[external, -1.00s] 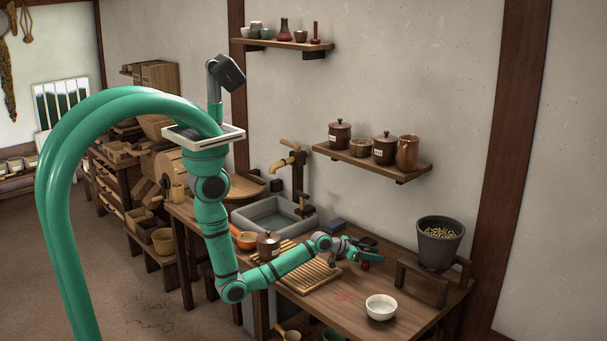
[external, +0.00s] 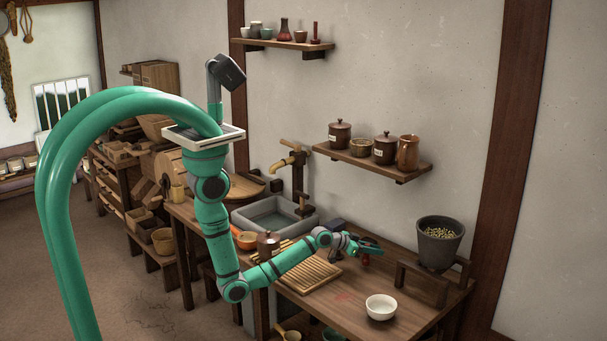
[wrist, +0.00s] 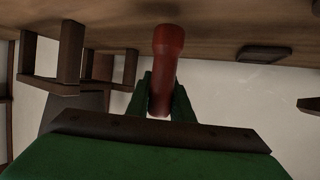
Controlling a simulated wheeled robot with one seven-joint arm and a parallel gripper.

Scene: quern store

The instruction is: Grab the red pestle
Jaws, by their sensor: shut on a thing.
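The red pestle (wrist: 167,75) stands between the two green fingers of my gripper (wrist: 163,98) in the wrist view, which sees the worktop at the top of the picture. The fingers are shut on its shaft; its rounded, wider end points toward the worktop. In the external view my gripper (external: 369,248) is over the back of the worktop, left of the wooden stand. Only a small dark red part of the pestle (external: 366,261) shows below the fingers there. I cannot tell whether its lower end touches the worktop.
A white bowl (external: 381,308) stands on the worktop (external: 335,297) in front. A slatted board (external: 308,272) and a stone sink (external: 273,216) lie left. A shelf with jars (external: 372,164) hangs above.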

